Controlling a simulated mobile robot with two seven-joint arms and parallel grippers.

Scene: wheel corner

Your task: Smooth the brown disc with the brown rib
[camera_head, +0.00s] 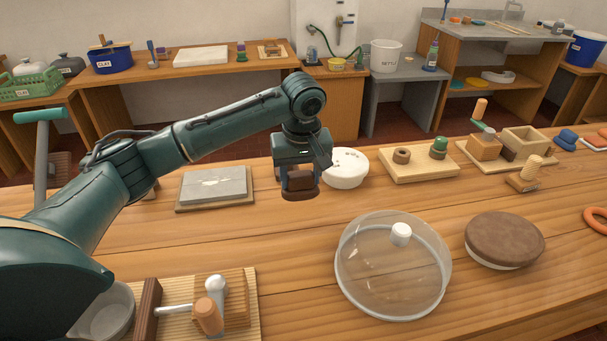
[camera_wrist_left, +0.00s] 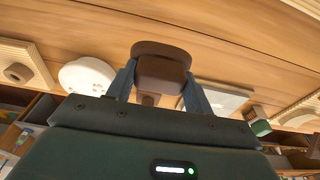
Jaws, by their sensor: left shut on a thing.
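The brown disc (camera_head: 503,238) lies flat at the right of the wooden table in the head view, on a pale round base. My left gripper (camera_head: 301,178) is shut on the brown rib (camera_head: 300,194), a rounded dark brown block, and holds it above the middle of the table, well to the left of the disc. In the left wrist view, the rib (camera_wrist_left: 161,52) sits between the two fingers and sticks out past their tips. The disc cannot be made out in that view. My right gripper is not in view.
A clear round cover (camera_head: 365,275) with a white knob stands just left of the disc. A white round pot (camera_head: 347,168) is close behind the gripper. A grey slab (camera_head: 214,184) lies left. Tool boards (camera_head: 420,172) stand at the back right; an orange ring (camera_head: 596,221) lies far right.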

